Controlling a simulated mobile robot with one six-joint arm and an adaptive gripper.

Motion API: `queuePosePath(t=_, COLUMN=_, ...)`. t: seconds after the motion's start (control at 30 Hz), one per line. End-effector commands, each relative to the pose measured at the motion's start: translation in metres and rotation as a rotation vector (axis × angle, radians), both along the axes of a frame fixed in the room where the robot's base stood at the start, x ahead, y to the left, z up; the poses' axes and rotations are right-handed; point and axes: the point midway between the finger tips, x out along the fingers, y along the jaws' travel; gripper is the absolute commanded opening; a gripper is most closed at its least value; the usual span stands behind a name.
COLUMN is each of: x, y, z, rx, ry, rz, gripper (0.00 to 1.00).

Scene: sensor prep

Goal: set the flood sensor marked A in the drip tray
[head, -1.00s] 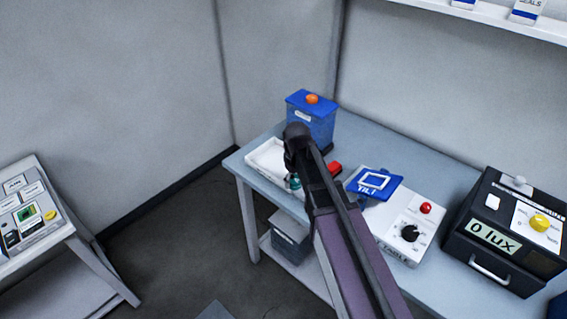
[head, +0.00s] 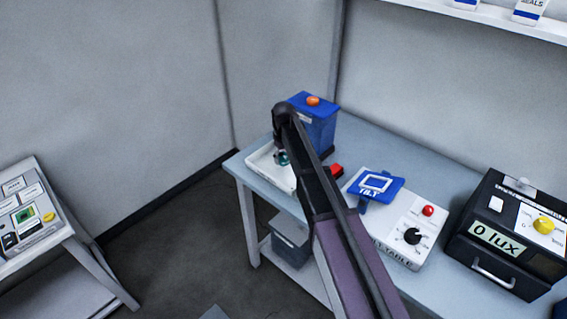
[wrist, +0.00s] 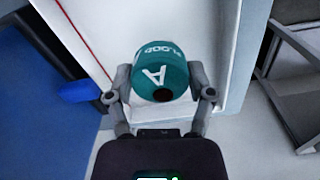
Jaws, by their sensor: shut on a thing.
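The flood sensor marked A (wrist: 160,66) is a teal round puck with a white "A" and "FLOOD" on it. In the wrist view it sits between the fingers of my gripper (wrist: 160,92), which is shut on it. In the head view the sensor (head: 283,159) is a small teal spot under my gripper (head: 281,152), over the drip tray. The drip tray (head: 262,168) is a white shallow tray at the table's left corner; its white surface (wrist: 215,50) also lies behind the sensor in the wrist view. I cannot tell whether the sensor touches the tray floor.
A blue tank (head: 318,130) with an orange knob stands right behind the tray. A red object (head: 337,169), a tilt table (head: 405,225) with a blue plate and a black lux box (head: 505,240) stand to the right. A side table (head: 35,215) is at far left.

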Motion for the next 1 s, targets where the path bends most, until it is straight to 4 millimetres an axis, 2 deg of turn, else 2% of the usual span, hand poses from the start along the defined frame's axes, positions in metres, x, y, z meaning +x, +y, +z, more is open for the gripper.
queuePosePath(t=0.33, x=0.001, y=0.0, z=0.0, rx=0.0, ry=0.0, rz=-0.001, gripper=0.19)
queuePosePath(t=0.5, x=0.015, y=0.004, z=-0.002, rx=0.0, ry=0.0, rz=-0.001, gripper=0.19)
queuePosePath(t=0.8, x=0.013, y=0.003, z=-0.029, rx=0.0, ry=0.0, rz=-0.002, gripper=0.19)
queuePosePath(t=1.0, x=0.013, y=0.003, z=-0.037, rx=0.0, ry=0.0, rz=-0.002, gripper=0.19)
